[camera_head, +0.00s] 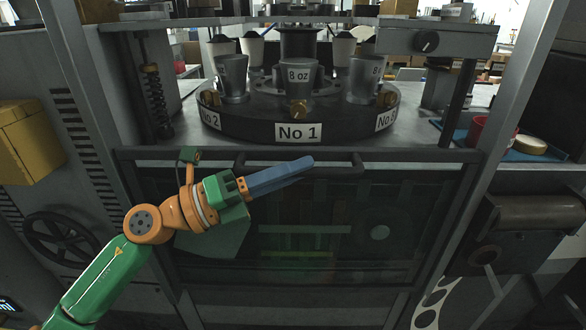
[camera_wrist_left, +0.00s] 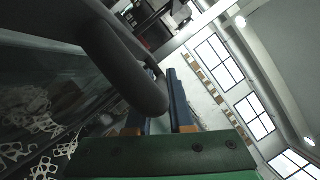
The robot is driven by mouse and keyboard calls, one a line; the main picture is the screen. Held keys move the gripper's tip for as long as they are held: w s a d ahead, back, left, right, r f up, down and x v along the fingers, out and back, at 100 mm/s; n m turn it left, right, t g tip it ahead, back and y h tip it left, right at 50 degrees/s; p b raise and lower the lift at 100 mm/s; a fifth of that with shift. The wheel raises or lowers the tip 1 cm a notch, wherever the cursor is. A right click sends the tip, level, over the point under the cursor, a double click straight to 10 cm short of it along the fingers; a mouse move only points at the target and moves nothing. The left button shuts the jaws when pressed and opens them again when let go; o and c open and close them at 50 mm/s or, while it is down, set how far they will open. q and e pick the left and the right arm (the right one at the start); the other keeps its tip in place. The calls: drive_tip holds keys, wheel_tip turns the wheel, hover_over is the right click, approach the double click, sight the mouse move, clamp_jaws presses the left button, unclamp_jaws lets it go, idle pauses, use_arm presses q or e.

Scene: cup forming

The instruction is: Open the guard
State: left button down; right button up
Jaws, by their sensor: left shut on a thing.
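The guard (camera_head: 400,215) is a dark see-through panel in a grey frame, in the middle of the head view. Its top rail lies just below the turret, which stands uncovered above it. A dark bar handle (camera_head: 345,171) runs along the panel's top. My left gripper (camera_head: 306,163) comes in from the lower left, its blue fingers reaching across the handle. In the left wrist view the thick curved handle (camera_wrist_left: 143,88) passes between the two blue fingers, which are shut on it; the handle hides part of one finger. My right gripper is in neither view.
Behind the guard, a round dark turret (camera_head: 245,124) carries several metal cup moulds and number labels. A grey frame post (camera_head: 508,100) stands on the right, near a blue tray (camera_head: 540,155). A yellow box (camera_head: 30,145) and a handwheel (camera_head: 62,240) are at the left.

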use_arm(q)
drive_tip(key=c, duration=0.8)
unclamp_jaws()
drive_tip(key=shift+d, duration=0.1)
drive_tip(key=shift+s+a+f, duration=0.1)
drive_tip(key=shift+a+f, duration=0.05)
drive_tip(key=shift+a, duration=0.2)
drive_tip(key=b+v, duration=0.2)
drive_tip(key=v, duration=0.4)
drive_tip(key=shift+a, duration=0.15)
drive_tip(key=shift+s, duration=0.15)
